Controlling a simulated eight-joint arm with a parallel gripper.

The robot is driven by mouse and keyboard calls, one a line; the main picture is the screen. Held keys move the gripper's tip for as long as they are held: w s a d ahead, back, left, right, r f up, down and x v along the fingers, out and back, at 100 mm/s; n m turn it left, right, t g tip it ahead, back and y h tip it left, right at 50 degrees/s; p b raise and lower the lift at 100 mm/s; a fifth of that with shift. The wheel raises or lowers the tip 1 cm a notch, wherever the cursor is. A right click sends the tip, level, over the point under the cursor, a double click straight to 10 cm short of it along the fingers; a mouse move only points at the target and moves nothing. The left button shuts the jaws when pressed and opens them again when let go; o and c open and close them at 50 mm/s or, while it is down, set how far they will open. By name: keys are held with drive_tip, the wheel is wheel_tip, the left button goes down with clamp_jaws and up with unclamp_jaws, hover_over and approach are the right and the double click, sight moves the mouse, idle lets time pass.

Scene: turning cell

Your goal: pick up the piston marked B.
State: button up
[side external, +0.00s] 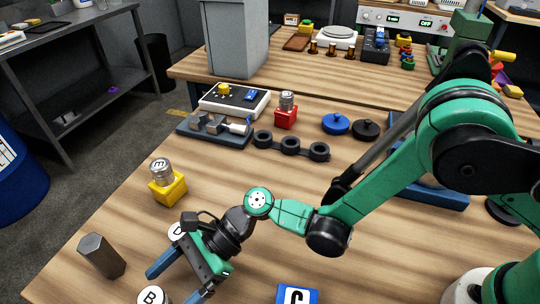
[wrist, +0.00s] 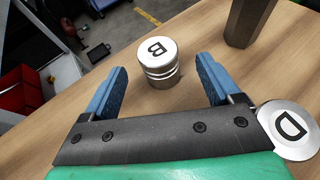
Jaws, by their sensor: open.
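The piston marked B (wrist: 157,62) is a short silver cylinder with grooves, upright on the wooden table. It shows at the bottom edge of the side view (side external: 152,296), partly cut off. My gripper (wrist: 162,68) is open, with its two blue fingers reaching toward the piston. In the wrist view the piston sits between the fingertips, with a gap on both sides; I cannot tell how far it reaches in between them. In the side view my gripper (side external: 171,285) is low over the table beside the piston.
A piston marked D (wrist: 287,129) stands close to my gripper's right side in the wrist view. A dark hexagonal bar (side external: 101,256) stands near the table's left edge. A yellow block (side external: 168,188) holds another piston. A blue block marked C (side external: 297,294) is at the front.

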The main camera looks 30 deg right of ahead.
sight(164, 292)
drive_tip(key=shift+x, duration=1.55)
clamp_jaws()
